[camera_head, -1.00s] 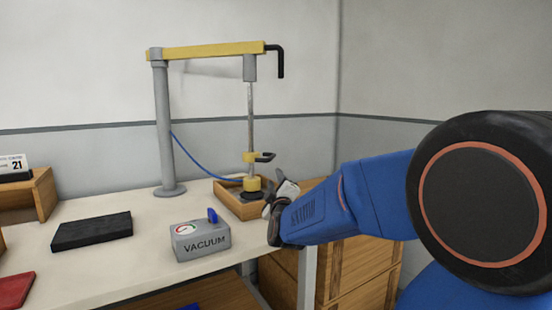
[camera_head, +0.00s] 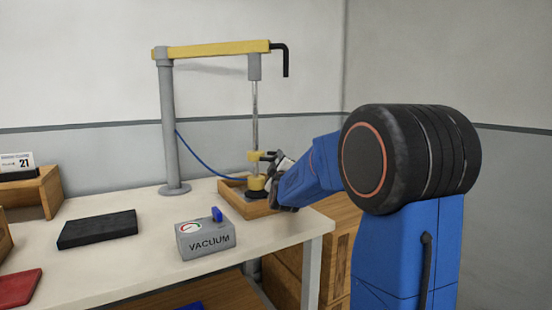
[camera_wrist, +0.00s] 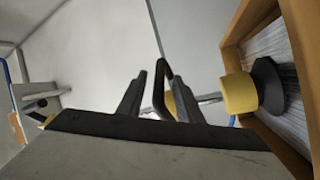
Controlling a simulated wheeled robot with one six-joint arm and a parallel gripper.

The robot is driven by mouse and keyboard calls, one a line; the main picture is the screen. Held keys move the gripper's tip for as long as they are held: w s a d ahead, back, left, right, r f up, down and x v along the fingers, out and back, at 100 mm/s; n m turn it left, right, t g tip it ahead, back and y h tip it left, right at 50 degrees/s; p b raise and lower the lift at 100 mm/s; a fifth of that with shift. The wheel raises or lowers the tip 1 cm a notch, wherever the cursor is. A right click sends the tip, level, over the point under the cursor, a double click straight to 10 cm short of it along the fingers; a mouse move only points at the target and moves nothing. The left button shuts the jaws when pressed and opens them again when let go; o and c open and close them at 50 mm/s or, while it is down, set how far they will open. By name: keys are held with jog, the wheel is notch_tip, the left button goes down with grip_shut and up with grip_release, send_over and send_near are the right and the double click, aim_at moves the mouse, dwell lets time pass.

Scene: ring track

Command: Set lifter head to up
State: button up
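The lifter head hangs at the lower end of a thin rod, with a yellow collar (camera_head: 257,183) and a black suction cup (camera_head: 257,194) low in a wooden tray (camera_head: 232,203). A black handle (camera_head: 268,156) sticks out to the right from a yellow clamp above the cup. My gripper (camera_wrist: 159,78) is open, right beside the head in the head view. In the wrist view the handle (camera_wrist: 161,85) shows between the two spread fingers; I cannot tell whether they touch it. The yellow collar (camera_wrist: 240,93) and cup (camera_wrist: 268,85) lie to the right of the fingers.
A grey post (camera_head: 167,120) carries a yellow boom (camera_head: 212,50) over the bench. A grey vacuum box (camera_head: 205,240) with a blue lever (camera_head: 217,214) stands left of the tray's front. A black slab (camera_head: 98,229) lies further left. Wooden crates (camera_head: 325,235) stand at right.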

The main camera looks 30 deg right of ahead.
jog(key=shift+x, duration=1.55)
grip_shut()
jog(key=shift+r, duration=0.1)
notch_tip(320, 180, up, 18)
jog(key=shift+r, duration=0.2)
grip_release()
jog(key=shift+s, duration=0.1)
